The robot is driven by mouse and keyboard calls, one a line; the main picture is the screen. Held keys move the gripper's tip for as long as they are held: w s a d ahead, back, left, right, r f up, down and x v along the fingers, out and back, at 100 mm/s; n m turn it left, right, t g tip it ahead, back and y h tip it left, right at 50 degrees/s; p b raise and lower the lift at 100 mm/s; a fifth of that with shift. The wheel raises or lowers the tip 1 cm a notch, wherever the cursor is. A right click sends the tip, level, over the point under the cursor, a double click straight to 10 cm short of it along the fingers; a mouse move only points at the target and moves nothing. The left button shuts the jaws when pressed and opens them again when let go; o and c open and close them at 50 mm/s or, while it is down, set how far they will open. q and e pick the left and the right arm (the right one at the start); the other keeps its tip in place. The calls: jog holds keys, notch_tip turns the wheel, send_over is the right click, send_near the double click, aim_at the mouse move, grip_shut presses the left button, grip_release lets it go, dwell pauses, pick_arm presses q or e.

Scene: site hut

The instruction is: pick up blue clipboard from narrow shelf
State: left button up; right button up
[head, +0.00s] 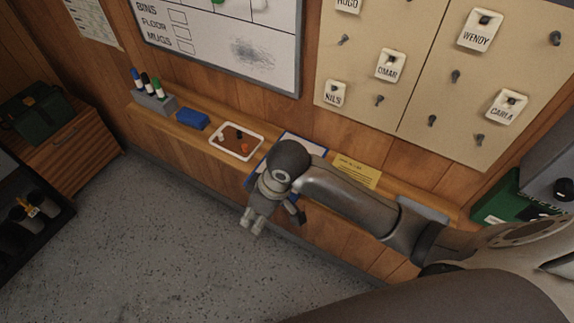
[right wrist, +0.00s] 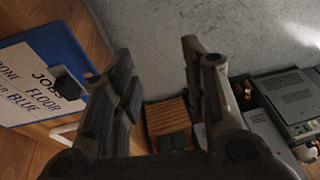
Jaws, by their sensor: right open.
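The blue clipboard (head: 252,181) with white paper lies on the narrow shelf (head: 187,133). My right arm and wrist hide much of it in the head view. In the right wrist view the clipboard (right wrist: 68,45) is at the left, its paper lettered, with the left finger close beside or over its edge; I cannot tell whether they touch. My right gripper (head: 272,222) is open and empty, just in front of the shelf; its two spread fingers also show in the right wrist view (right wrist: 157,62). My left gripper is not in view.
A marker holder (head: 158,104), a blue block (head: 193,119) and a white-rimmed tray (head: 218,146) stand left of the clipboard. A yellow paper (head: 357,172) lies to its right. A green case (head: 500,203) is farther right. The grey floor (head: 150,250) in front is clear.

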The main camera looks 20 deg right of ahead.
jog(key=w+d+r+g+h, duration=0.2)
jog(key=w+d+r+h, duration=0.1)
jog(key=w+d+r, duration=0.5)
jog(key=f, duration=0.2)
jog(key=f+p, duration=0.1)
jog(key=f, duration=0.1)
jog(key=w+f, duration=0.1)
jog(key=f, duration=0.1)
jog(key=shift+d+f, duration=0.3)
jog(key=f, duration=0.1)
jog(key=f+p, duration=0.1)
jog(key=f, duration=0.1)
jog(key=f+p, duration=0.1)
jog(key=shift+w+a+f, duration=0.15)
jog(key=shift+a+f, duration=0.15)
jog(key=shift+f, duration=0.35)
grip_shut()
